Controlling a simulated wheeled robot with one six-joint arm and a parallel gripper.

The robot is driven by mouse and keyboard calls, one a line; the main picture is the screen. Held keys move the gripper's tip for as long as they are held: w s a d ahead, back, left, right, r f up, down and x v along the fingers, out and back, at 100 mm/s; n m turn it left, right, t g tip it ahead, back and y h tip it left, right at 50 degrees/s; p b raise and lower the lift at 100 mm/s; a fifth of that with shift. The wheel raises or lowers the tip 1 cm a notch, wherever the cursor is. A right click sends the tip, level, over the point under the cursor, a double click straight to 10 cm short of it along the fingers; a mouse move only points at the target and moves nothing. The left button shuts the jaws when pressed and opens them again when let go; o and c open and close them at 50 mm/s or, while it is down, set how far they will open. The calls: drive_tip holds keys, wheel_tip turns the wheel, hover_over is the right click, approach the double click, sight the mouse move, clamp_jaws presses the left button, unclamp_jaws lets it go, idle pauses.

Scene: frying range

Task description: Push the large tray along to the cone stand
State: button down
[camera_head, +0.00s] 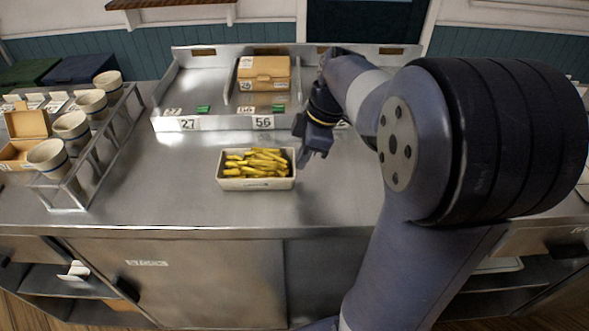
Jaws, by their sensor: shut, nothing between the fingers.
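The large tray (256,184) is a pale rectangular tray full of yellow fries (258,161). It sits flat on the steel counter, near the middle. The cone stand (103,148) is a metal rack at the left, holding several pale cups with dark bands (72,126). A stretch of bare counter lies between the stand and the tray. My gripper (306,158) is shut and empty, pointing down just right of the tray's right end. I cannot tell whether it touches the tray. My arm hides the counter farther right.
A raised steel station (219,123) stands behind the tray, with labels 27 and 56, green pieces and a cardboard box (264,73). An open cardboard box (26,126) lies at the far left, beyond the stand. The counter's front edge (200,229) runs below the tray.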

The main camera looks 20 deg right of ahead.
sight(220, 164)
drive_tip(key=shift+w+a, duration=0.25)
drive_tip(key=shift+a, duration=0.65)
drive_tip(key=shift+w+a, duration=0.25)
drive_tip(key=shift+a, duration=0.6)
drive_tip(key=shift+w+a+p, duration=0.15)
drive_tip(key=shift+w+a, duration=0.2)
drive_tip(key=shift+a, duration=0.75)
drive_tip(key=shift+w+a+p, duration=0.15)
drive_tip(key=shift+w+a, duration=0.15)
drive_tip(key=shift+a, duration=0.85)
drive_tip(key=shift+w+a+p, duration=0.15)
drive_tip(key=shift+w+a, duration=0.2)
drive_tip(key=shift+a, duration=0.75)
drive_tip(key=shift+a, duration=0.15)
drive_tip(key=shift+w+a+p, duration=0.2)
drive_tip(key=shift+w+a, duration=0.1)
drive_tip(key=shift+a, duration=0.75)
drive_tip(key=shift+w+a+p, duration=0.2)
drive_tip(key=shift+w+a, duration=0.15)
drive_tip(key=shift+a, duration=0.75)
drive_tip(key=shift+w+a+p, duration=0.2)
drive_tip(key=shift+w+a, duration=0.1)
drive_tip(key=shift+a, duration=0.75)
drive_tip(key=shift+a, duration=0.1)
